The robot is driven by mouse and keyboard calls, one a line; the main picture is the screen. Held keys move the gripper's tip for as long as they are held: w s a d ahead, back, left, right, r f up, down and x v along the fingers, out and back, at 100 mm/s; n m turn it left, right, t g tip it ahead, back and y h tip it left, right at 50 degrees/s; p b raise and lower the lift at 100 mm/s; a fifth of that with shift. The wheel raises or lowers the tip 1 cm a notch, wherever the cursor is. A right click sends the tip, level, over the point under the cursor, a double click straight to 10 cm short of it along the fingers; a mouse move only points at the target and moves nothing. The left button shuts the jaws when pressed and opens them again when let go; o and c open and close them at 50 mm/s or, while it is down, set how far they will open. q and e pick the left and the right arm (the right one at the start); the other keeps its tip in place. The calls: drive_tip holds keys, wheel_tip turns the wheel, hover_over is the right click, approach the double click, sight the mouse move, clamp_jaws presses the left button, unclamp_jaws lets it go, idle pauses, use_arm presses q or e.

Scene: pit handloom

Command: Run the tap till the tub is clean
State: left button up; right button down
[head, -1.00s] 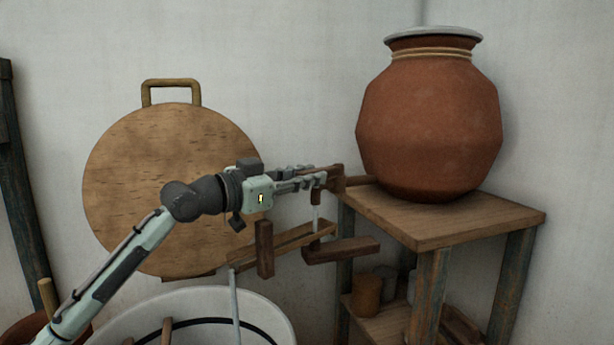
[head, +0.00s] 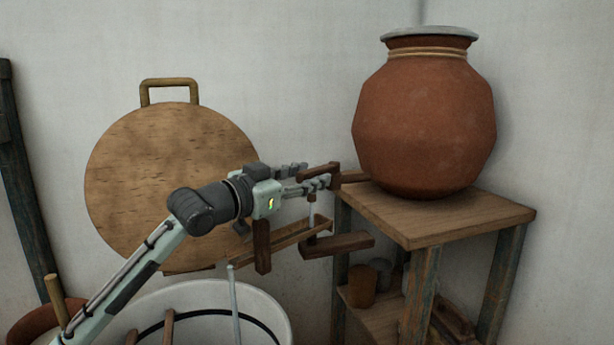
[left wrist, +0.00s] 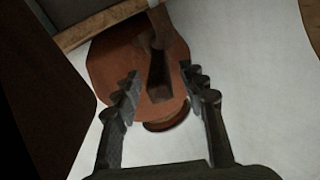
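A brown wooden tap (head: 347,177) sticks out leftward from the red clay pot (head: 424,125). Its handle block lies between the fingers of my left gripper (head: 315,175), which are spread apart. In the left wrist view the handle (left wrist: 160,78) shows between the two separate fingers, with a gap on each side. A thin pale stream hangs below the tap over a sloping wooden trough (head: 292,238). Another pale stream falls from the trough's lower end into the white tub (head: 262,305). The tub has a dark ring line inside; its bottom is out of view. My right gripper is not in view.
The pot stands on a wooden stand (head: 440,215) with small pots on its lower shelf. A dark wooden bracket (head: 336,244) juts out below the trough. A round wooden lid (head: 165,180) leans on the wall. Wooden sticks stand in the tub.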

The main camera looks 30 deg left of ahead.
use_arm(q)
drive_tip(key=shift+s, duration=0.1)
drive_tip(key=v, duration=1.1)
drive_tip(key=shift+s, duration=0.4)
